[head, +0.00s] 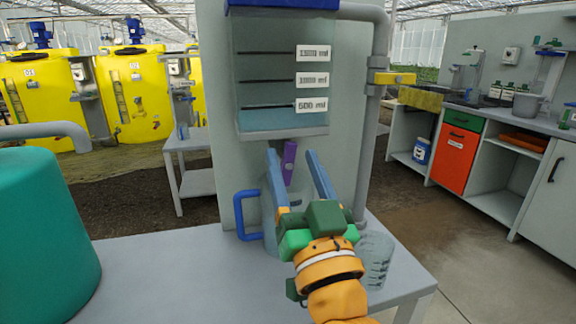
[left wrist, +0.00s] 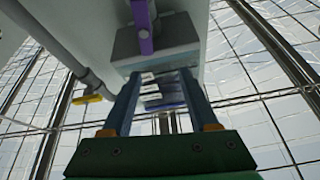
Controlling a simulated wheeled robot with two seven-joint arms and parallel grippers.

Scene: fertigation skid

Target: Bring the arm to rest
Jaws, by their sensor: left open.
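My left gripper (head: 291,156) is open, its two blue fingers pointing up and away beneath a wall-mounted measuring tank (head: 268,70). A purple lever (head: 289,160) hangs below the tank and appears between the fingertips in the head view. In the left wrist view the purple lever (left wrist: 143,25) lies beyond the fingertips (left wrist: 162,76), and nothing is held between the fingers. A jug with a blue handle (head: 247,216) stands on the bench, partly hidden behind my gripper. My right gripper is not in view.
The grey bench (head: 170,275) carries a clear beaker (head: 376,262) right of my left arm. A green tank (head: 45,240) stands at the left. A pipe with a yellow valve handle (head: 395,78) runs beside the panel. The bench's left-middle top is clear.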

